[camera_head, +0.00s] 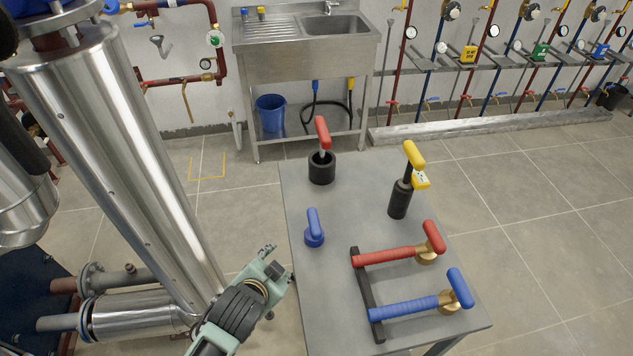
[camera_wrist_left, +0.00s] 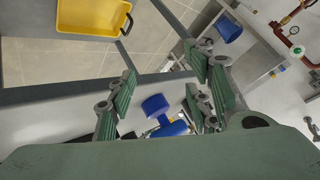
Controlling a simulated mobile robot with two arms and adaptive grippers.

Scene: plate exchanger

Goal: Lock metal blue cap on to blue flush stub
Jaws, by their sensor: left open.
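A blue T-handled cap (camera_head: 314,230) stands upright on the left part of the grey table (camera_head: 345,225). A blue bar with a brass fitting and blue lever (camera_head: 420,303) lies at the table's front right. I cannot tell for sure which is the metal blue cap, and no blue flush stub can be made out for certain. My left gripper (camera_head: 278,262) is just off the table's left edge, in front of the T-handled cap, apart from it. In the left wrist view its fingers (camera_wrist_left: 160,75) are spread and empty; a blue handled piece (camera_wrist_left: 166,116) shows beyond them. My right gripper is not in view.
A red-handled tool in a black cup (camera_head: 321,168), a yellow-handled tool (camera_head: 402,190) and a red bar (camera_head: 400,254) share the table. A large steel cylinder (camera_head: 110,130) with pipes stands at the left. A sink with a blue bucket (camera_head: 271,112) is behind.

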